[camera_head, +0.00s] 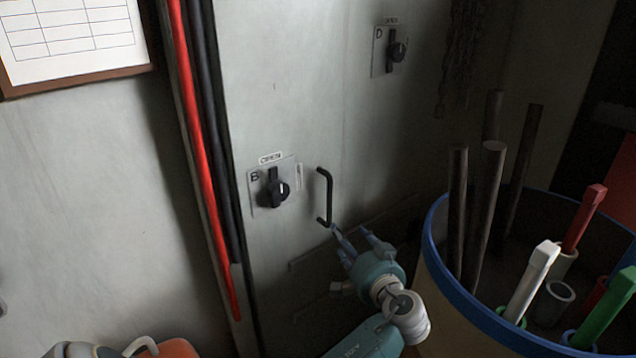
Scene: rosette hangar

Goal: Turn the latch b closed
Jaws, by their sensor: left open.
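Latch B (276,190) is a dark rotary knob with a short white mark, on a light plate lettered B on the grey door panel. A black upright piece rises behind the knob, and a small label (270,158) above it is too small to read. My left gripper (353,250) is open and empty, below and to the right of the latch and apart from it. One fingertip is close to the lower end of the black door handle (328,196); I cannot tell if they touch. My right gripper is not in view.
A similar latch D (395,51) sits higher on the right. Red and black pipes (201,130) run down left of the door. A blue-rimmed barrel (437,258) with dark rods and coloured-handled tools stands close to my left arm on the right. A framed chart (75,30) hangs upper left.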

